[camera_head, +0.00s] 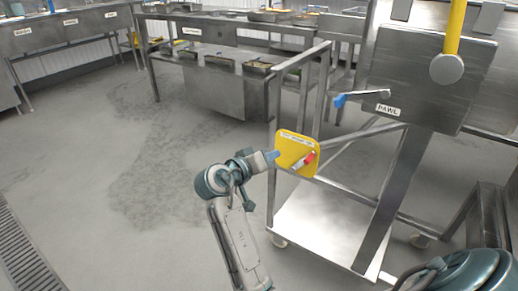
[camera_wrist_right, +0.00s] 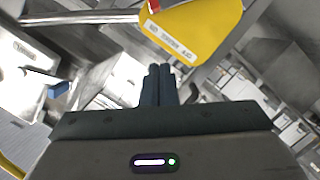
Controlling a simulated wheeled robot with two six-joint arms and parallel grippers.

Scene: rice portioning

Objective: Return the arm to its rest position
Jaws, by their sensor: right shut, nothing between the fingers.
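My right arm rises from the bottom of the head view and bends right. Its right gripper (camera_head: 274,155) is in front of the yellow plate (camera_head: 286,150) on the steel frame. The plate carries a red-ended lever (camera_head: 306,160). In the right wrist view the two dark fingers (camera_wrist_right: 159,72) are pressed together with nothing between them. The yellow plate (camera_wrist_right: 200,30) shows just beyond the fingertips; I cannot tell whether they touch. My left gripper is not in view.
A steel frame cart (camera_head: 325,225) stands right of the gripper. A lever with a blue grip (camera_head: 340,101) sticks out by a steel box labelled PAWL (camera_head: 425,75). A steel bench (camera_head: 215,55) with trays stands behind. Grey floor (camera_head: 90,170) is free on the left.

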